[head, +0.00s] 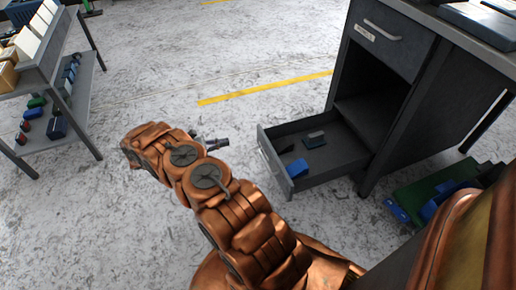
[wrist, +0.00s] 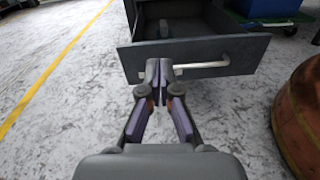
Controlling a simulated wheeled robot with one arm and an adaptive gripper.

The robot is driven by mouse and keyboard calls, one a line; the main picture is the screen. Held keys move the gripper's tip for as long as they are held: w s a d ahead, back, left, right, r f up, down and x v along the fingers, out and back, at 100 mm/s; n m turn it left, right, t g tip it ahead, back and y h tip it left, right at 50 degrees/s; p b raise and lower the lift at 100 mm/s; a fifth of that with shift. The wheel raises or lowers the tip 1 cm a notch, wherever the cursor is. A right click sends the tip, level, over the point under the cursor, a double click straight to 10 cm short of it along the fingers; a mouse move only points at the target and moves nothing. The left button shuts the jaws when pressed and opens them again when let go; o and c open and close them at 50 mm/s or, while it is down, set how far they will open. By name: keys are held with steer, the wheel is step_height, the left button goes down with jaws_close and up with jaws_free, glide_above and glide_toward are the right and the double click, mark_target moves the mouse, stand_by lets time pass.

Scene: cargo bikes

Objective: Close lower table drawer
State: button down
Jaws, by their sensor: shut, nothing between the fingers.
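The lower table drawer (head: 318,148) is pulled out from the grey table cabinet (head: 377,105) in the head view. A blue block (head: 297,168) and a small dark box (head: 315,139) lie inside it. In the wrist view the drawer front (wrist: 235,52) faces me, with a pale bar handle (wrist: 212,66) across it. My gripper (wrist: 159,66) is shut and empty, its fingertips in front of the drawer front near the handle's left end. I cannot tell whether they touch it. In the head view my gripper (head: 222,142) is left of the drawer, mostly hidden behind my arm.
A closed upper drawer (head: 385,45) sits above an open shelf space. A green tray (head: 425,188) with blue items lies on the floor right of the cabinet. A shelf cart (head: 75,85) stands at the left. The floor between is clear, with a yellow line (head: 262,88).

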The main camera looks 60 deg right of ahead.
steer(key=h+b, duration=0.1)
steer(key=b, duration=0.1)
glide_toward(264, 140)
steer(key=shift+n, duration=0.4)
steer(key=b+x, duration=0.4)
steer(key=x, duration=0.2)
steer(key=shift+s+a, duration=0.1)
steer(key=shift+s, duration=0.05)
steer(key=shift+s+d+r+b, duration=0.1)
steer(key=shift+s+d+b, duration=0.25)
steer(key=shift+d, duration=0.15)
